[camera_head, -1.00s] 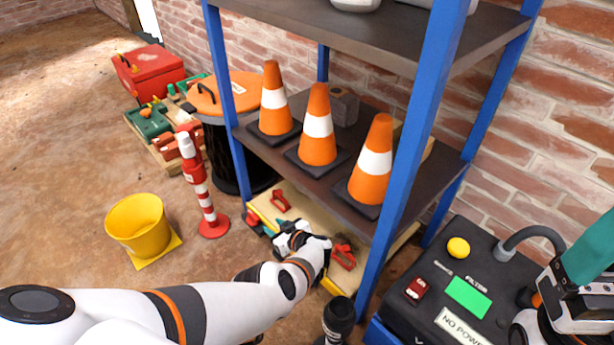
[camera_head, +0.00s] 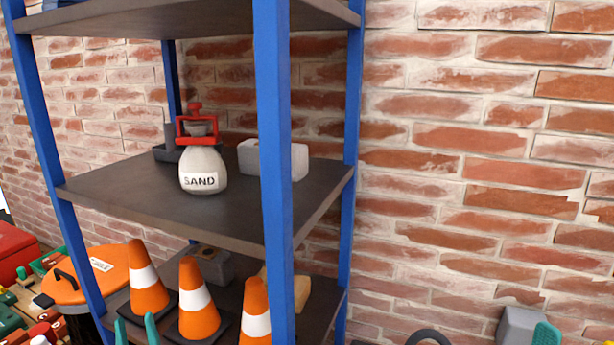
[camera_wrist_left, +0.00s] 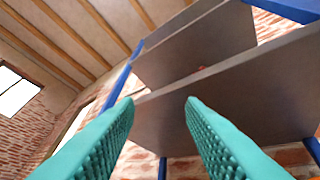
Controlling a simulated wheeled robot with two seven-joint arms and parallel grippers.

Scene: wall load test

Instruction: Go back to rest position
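My left gripper (camera_head: 136,328) shows at the bottom left of the head view as two teal fingertips, in front of the orange cones. The left wrist view shows its two ribbed teal fingers (camera_wrist_left: 160,106) apart with nothing between them, pointing up toward the undersides of the shelves. My right gripper (camera_head: 546,334) shows only as a teal piece beside a grey block at the lower right edge of the head view. Most of it is cut off, so its opening cannot be seen.
A blue-post shelf rack (camera_head: 275,150) stands ahead. Several cones (camera_head: 200,315) stand on the shelf below. An orange-lidded drum (camera_head: 95,290) is at left. Brick wall (camera_head: 480,220) fills the right.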

